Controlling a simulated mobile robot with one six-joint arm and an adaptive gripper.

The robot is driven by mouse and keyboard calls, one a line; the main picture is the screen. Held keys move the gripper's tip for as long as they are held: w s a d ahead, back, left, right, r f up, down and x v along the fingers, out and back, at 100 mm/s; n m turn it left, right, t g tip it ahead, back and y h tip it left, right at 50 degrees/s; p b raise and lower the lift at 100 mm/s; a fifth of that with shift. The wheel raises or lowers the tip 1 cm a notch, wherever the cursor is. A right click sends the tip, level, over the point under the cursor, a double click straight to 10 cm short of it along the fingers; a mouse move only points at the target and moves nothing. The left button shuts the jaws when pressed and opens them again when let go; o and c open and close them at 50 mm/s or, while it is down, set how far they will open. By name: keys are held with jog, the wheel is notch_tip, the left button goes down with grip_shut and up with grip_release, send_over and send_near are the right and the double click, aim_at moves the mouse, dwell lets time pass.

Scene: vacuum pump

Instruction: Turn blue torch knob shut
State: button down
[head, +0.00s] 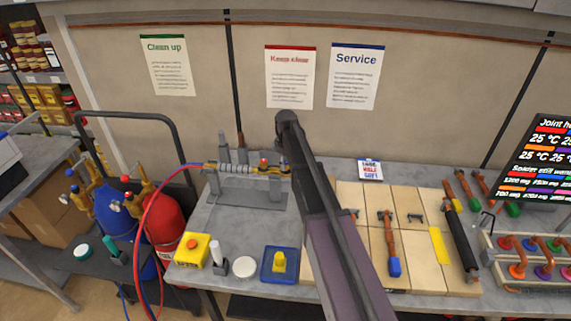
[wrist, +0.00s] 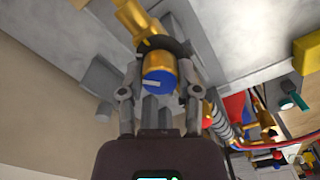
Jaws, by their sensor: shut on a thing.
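The blue torch knob (wrist: 158,82) shows in the wrist view as a blue disc with a pale pointer mark, on a brass body. My gripper (wrist: 160,68) has one finger on each side of it and is shut on the knob. A brass torch fitting (wrist: 132,18) extends above the knob. In the head view, the torch (head: 238,169) lies on a grey stand (head: 247,193), with its red knob (head: 264,161) showing. There my arm hides the blue knob and most of the gripper.
Red and blue hoses run left from the torch to the red cylinder (head: 166,218) and blue cylinder (head: 115,212). A yellow box with a red button (head: 192,250) and a blue tray (head: 267,272) are on the bench front. Wooden boards (head: 357,245) with pipe pieces lie right of my arm.

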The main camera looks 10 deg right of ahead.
jog(key=m, duration=0.4)
jog(key=shift+m, duration=2.3)
jog(key=shift+c, duration=1.5)
grip_release()
jog(key=shift+n, duration=0.3)
